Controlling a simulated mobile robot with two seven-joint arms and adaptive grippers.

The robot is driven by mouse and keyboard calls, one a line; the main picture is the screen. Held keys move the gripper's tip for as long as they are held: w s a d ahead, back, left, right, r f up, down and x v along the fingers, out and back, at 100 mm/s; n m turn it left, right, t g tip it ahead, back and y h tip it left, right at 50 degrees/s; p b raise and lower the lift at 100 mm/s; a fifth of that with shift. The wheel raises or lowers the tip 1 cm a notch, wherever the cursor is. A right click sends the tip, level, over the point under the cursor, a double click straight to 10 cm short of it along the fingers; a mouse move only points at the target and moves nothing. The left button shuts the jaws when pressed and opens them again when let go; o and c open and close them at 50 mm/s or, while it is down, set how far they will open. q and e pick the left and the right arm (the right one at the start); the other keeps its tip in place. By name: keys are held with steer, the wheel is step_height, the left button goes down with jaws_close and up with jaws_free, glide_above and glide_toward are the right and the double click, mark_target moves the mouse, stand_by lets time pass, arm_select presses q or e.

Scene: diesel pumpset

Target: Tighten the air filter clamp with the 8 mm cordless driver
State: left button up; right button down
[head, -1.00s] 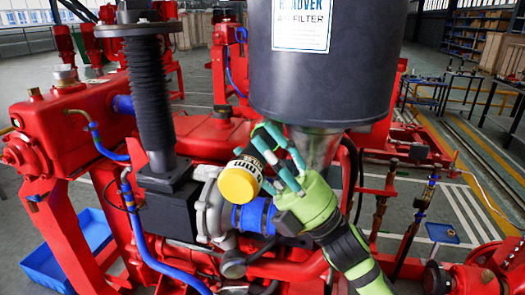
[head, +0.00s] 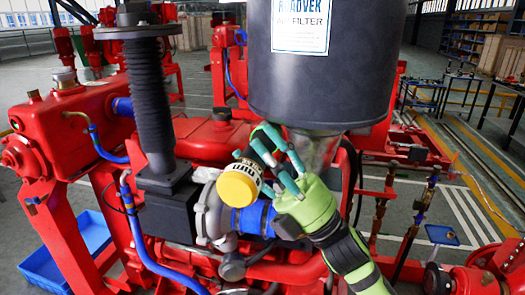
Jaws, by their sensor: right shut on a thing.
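The dark grey air filter (head: 325,80), with a white and blue label, stands at the top centre. My right gripper (head: 276,170), green with teal fingers, is just below it. It is shut on the cordless driver (head: 241,186), which shows a round yellow end, a pale band with dark lettering and a darker body behind the fingers. The driver is tilted, its yellow end down and left, in front of the engine. I cannot make out the air filter clamp or whether the driver touches it. My left gripper is not in view.
A blue hose (head: 250,217) and grey housing sit just below the driver. A black ribbed column (head: 150,105) and red engine parts (head: 70,125) crowd the left. A blue tray (head: 68,256) lies on the floor at lower left. Open floor with white lines is at right.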

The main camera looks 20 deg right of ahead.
mark_target(255, 167)
steer(key=shift+w+d+r, duration=0.15)
steer(key=shift+w+d, duration=0.1)
steer(key=shift+w, duration=0.05)
stand_by(3.0)
steer(key=shift+s+a, duration=0.45)
steer(key=shift+s, duration=0.15)
steer(key=shift+s+a, duration=0.5)
steer(key=shift+s, duration=0.25)
steer(key=shift+s+a, duration=0.45)
steer(key=shift+s, duration=0.3)
